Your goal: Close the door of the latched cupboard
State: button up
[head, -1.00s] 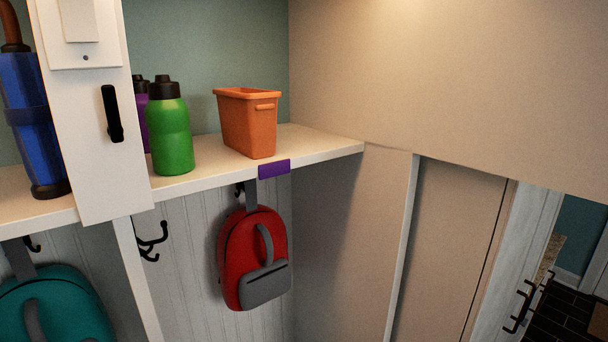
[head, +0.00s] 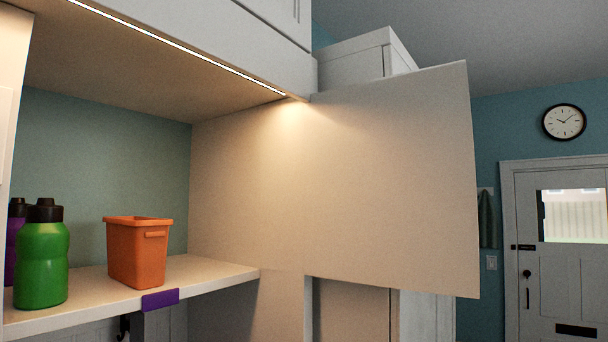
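The cupboard is open, with its shelf (head: 215,274) and lit underside in view in the head view. A large plain beige door panel (head: 400,180) stands swung out at the cupboard's right side, its free edge toward the right of the picture. No handle or latch shows on the face I see. A pale panel (head: 10,80) is cut off at the left edge. My gripper is not in view.
On the shelf stand a green bottle (head: 41,260), a purple bottle (head: 12,245) partly behind it, and an orange bin (head: 137,252). A purple tag (head: 160,299) is on the shelf's front edge. A white room door (head: 545,280) and a clock (head: 564,122) are at the far right.

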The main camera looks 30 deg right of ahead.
aim_at(390, 195)
jog(key=l+u, duration=0.25)
jog(key=u, duration=0.15)
jog(key=i+l+u, duration=0.1)
jog(key=l+u, duration=0.45)
jog(key=u, duration=0.25)
jog(key=k+l+u, duration=0.1)
jog(key=l+u, duration=0.25)
jog(key=k+l, duration=0.1)
jog(key=l, duration=0.25)
jog(key=k+l+u, duration=0.15)
jog(key=l, duration=0.25)
jog(key=k+l, duration=0.1)
jog(key=l, duration=0.25)
jog(key=k+l+u, duration=0.15)
jog(key=l, duration=0.2)
jog(key=k+l, duration=0.15)
jog(key=l, duration=0.2)
jog(key=k, duration=0.4)
jog(key=l+u, duration=0.05)
